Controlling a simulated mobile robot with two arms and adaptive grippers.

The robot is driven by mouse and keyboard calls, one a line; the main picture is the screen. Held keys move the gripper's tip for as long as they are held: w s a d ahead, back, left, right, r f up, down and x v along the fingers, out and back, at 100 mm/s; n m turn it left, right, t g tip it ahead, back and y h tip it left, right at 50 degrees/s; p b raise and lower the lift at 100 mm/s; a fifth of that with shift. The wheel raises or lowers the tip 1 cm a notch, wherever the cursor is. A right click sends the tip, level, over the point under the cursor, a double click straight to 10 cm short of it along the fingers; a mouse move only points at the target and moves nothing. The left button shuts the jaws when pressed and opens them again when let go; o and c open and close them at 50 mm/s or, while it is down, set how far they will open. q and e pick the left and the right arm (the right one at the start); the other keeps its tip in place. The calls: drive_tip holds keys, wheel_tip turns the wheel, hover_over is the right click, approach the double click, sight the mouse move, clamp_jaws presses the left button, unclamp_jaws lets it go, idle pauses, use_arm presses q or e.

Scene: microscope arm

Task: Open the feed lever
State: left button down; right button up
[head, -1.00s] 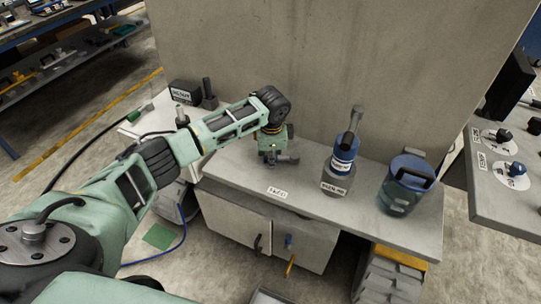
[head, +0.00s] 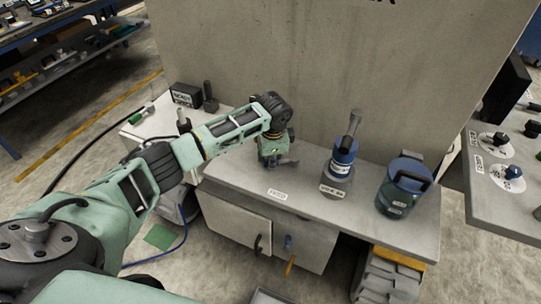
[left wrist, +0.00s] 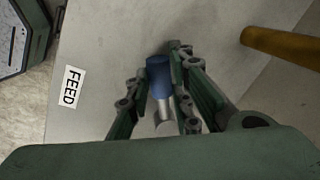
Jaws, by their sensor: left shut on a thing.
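The feed lever (left wrist: 158,76), with a blue cylindrical grip on a silver shaft, stands between my left gripper's fingers in the left wrist view. The FEED label (left wrist: 71,86) lies on the grey surface to its left. My left gripper (left wrist: 160,82) is shut on the blue grip, one finger on each side. In the head view my left gripper (head: 277,160) is low over the grey bench top, behind a white label (head: 277,194). There the lever is hidden by the gripper. My right gripper is not in view.
A concrete wall (head: 330,75) rises behind. In the wrist view, a yellow-brown cylinder (left wrist: 280,46) is at upper right.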

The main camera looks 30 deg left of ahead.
use_arm(q)
drive_tip(key=d+n+p, duration=0.1)
drive_tip(key=p, duration=0.1)
drive_tip(key=s+d+n+p, duration=0.1)
drive_tip(key=n+p, duration=0.1)
drive_tip(key=s+d+n+p, duration=0.1)
drive_tip(key=n+p, duration=0.1)
drive_tip(key=p, duration=0.1)
drive_tip(key=shift+s+r+g+y, duration=0.1)
drive_tip(key=shift+r+g+y, duration=0.2)
drive_tip(key=shift+g, duration=0.1)
drive_tip(key=d+n+p, duration=0.1)
drive_tip(key=n, duration=0.1)
drive_tip(key=shift+s+d+f+n+g+p, duration=0.15)
drive_tip(key=shift+s+d+n+g+p, duration=0.15)
drive_tip(key=shift+d+p, duration=0.1)
drive_tip(key=shift+d+f+n+g+p, duration=0.15)
drive_tip(key=shift+d+n+p, duration=0.1)
drive_tip(key=shift+d+n, duration=0.5)
drive_tip(key=shift+d+n+g+p, duration=0.2)
drive_tip(key=shift+d+n, duration=0.15)
drive_tip(key=shift+n, duration=0.7)
drive_tip(key=c, duration=1.6)
unclamp_jaws()
drive_tip(key=shift+o, duration=0.2)
